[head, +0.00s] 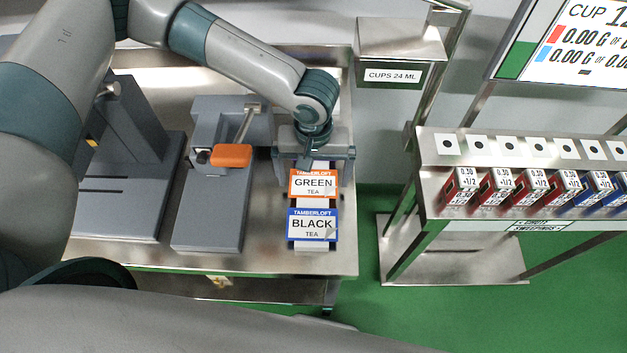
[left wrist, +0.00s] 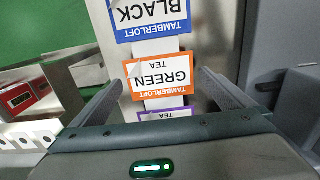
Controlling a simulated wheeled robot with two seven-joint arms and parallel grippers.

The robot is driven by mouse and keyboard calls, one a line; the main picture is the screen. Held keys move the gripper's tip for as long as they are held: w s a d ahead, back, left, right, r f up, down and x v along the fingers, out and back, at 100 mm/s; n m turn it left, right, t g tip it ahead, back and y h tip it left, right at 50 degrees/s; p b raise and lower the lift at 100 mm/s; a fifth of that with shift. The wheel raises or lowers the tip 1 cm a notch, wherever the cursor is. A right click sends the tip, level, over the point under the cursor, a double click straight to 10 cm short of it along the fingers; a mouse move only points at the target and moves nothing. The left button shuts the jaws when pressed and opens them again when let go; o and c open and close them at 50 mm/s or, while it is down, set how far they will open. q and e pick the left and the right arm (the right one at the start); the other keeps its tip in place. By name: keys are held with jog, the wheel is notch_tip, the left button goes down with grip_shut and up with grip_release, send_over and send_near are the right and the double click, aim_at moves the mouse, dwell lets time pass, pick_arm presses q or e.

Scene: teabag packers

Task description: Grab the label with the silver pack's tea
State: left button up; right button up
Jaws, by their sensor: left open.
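Tea labels lie in a column on a pale strip. The orange-bordered GREEN TEA label (head: 313,184) is above the blue-bordered BLACK TEA label (head: 312,225) in the head view. In the left wrist view, a purple-bordered TEA label (left wrist: 165,114) is mostly hidden by my gripper. The GREEN label (left wrist: 158,76) shows between the open fingers of my left gripper (left wrist: 164,80), with BLACK (left wrist: 150,17) beyond. My left gripper (head: 316,158) is over the column's far end in the head view, holding nothing visible. I cannot make out a silver pack. My right gripper is not in view.
A grey device with an orange-handled lever (head: 231,155) stands left of the labels on the steel table (head: 345,240). A CUPS 24 ML box (head: 400,45) is behind right. A steel rack (head: 440,150) with several red and blue units stands right, across green floor.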

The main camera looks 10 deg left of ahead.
pick_arm(q)
jog(key=shift+f, duration=0.2)
dwell(0.4)
jog(key=c, duration=0.9)
